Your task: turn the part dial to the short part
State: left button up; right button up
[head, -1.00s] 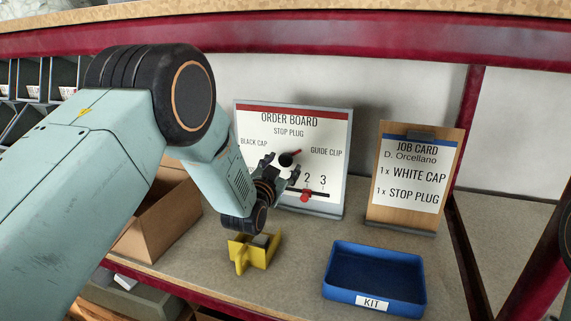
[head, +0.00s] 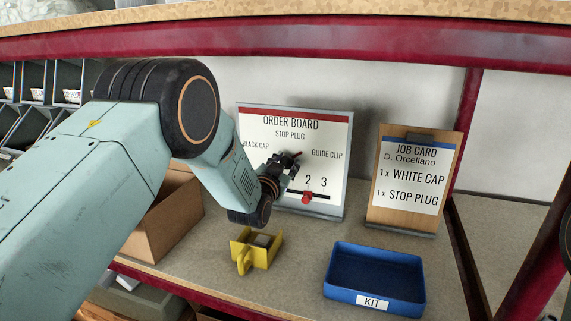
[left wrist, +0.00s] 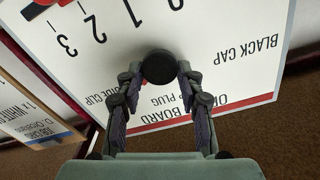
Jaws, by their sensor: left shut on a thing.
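The order board (head: 330,130) stands upright at the back of the shelf, with the labels BLACK CAP, STOP PLUG and GUIDE CLIP around its part dial. The dial's red pointer (head: 297,154) shows past the fingers, slanting up to the right, between STOP PLUG and GUIDE CLIP. My left gripper (head: 284,163) is shut on the dial and hides much of it. In the left wrist view the dial's round black knob (left wrist: 158,67) sits between the fingertips. A red slider (head: 306,197) is by the 2 on the number scale below. My right gripper is not in view.
A blue KIT tray (head: 375,298), empty, is at the front right. A job card (head: 410,178) on a wooden board stands behind it. A yellow holder (head: 244,262) with a grey block is below my left wrist. A cardboard box (head: 170,225) is at left.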

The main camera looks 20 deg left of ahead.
pick_arm(q)
jog(key=shift+f, duration=0.1)
jog(key=c, duration=0.4)
jog(key=n, duration=0.5)
jog(key=shift+a+f+n, duration=0.1)
jog(key=shift+a+n, duration=0.05)
jog(key=shift+n, duration=0.25)
jog(key=n, duration=0.8)
jog(key=shift+a+f+n, duration=0.1)
jog(key=shift+f+n, duration=0.05)
jog(key=shift+n, duration=0.25)
jog(key=n, duration=0.4)
jog(key=shift+f+n, duration=0.1)
jog(key=shift+n, duration=1.4)
jog(key=shift+p, duration=0.3)
